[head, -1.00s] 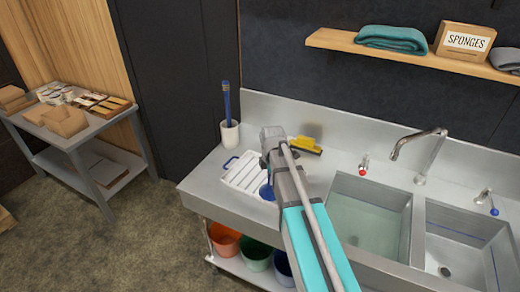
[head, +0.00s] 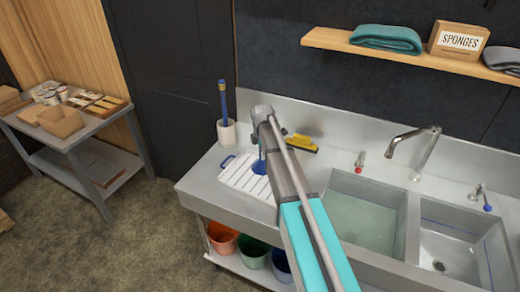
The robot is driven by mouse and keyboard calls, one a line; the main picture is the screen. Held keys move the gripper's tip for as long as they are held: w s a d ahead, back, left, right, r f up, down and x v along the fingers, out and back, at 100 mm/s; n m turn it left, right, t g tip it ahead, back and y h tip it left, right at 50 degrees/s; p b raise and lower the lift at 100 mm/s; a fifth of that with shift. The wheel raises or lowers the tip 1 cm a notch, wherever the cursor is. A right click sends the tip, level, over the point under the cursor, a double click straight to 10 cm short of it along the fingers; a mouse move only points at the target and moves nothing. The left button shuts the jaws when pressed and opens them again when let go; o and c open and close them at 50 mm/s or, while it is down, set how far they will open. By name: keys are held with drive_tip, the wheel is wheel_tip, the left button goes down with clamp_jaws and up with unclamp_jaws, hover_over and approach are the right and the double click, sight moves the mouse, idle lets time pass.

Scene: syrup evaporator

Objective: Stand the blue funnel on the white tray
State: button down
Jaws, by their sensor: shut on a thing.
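The blue funnel (head: 258,167) shows in the head view just left of my arm, over the right part of the white tray (head: 238,175). It looks about upright, with its right side hidden behind my arm. I cannot tell if it touches the tray. The white ribbed tray lies on the steel counter and has a blue handle at its left. My gripper (head: 261,151) is above the funnel, shut on it; my arm hides most of the fingers.
A white cup with a blue brush (head: 228,130) stands behind the tray. A yellow-and-black tool (head: 301,143) lies to the right of my arm. Two sink basins (head: 362,217) with a tap (head: 425,150) are further right. Coloured buckets (head: 254,254) stand below the counter.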

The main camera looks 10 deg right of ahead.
sight(261, 164)
drive_tip(key=shift+w+d+r, duration=0.1)
drive_tip(key=shift+w+r, duration=0.05)
drive_tip(key=shift+w, duration=0.75)
drive_tip(key=shift+s+f, duration=0.1)
drive_tip(key=shift+f, duration=0.1)
drive_tip(key=shift+f+b, duration=3.5)
drive_tip(key=shift+b, duration=0.2)
drive_tip(key=shift+f, duration=0.25)
drive_tip(key=shift+c, duration=2)
unclamp_jaws()
